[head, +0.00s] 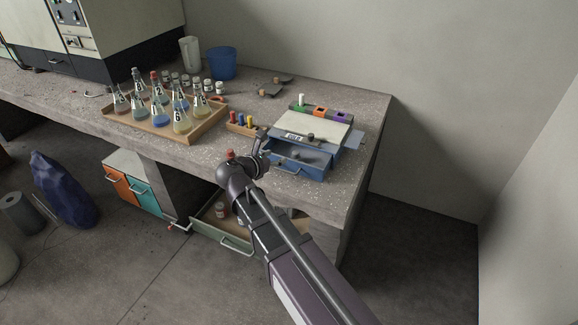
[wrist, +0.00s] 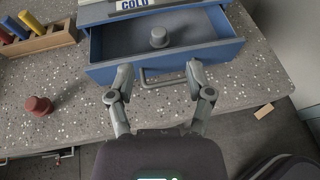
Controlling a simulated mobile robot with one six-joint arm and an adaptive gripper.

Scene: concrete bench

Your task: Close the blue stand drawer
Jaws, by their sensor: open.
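The blue stand drawer (head: 297,165) is pulled open at the front of the blue stand (head: 325,128) on the bench. In the wrist view the open drawer (wrist: 105,72) shows a grey knobbed weight (wrist: 158,38) inside and a grey bar handle (wrist: 165,78) on its front. A label reading COLD (wrist: 133,4) is above it. My gripper (wrist: 160,80) is open and empty, its two fingers on either side of the handle's span, close to the drawer front. Whether the fingers touch the drawer is unclear. In the head view my gripper (head: 262,142) is just left of the drawer.
A red knobbed piece (wrist: 38,105) lies on the bench left of my gripper. A wooden rack with coloured sticks (head: 242,122) and a tray of flasks (head: 160,128) stand farther left. A green drawer (head: 228,238) hangs open below the bench edge.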

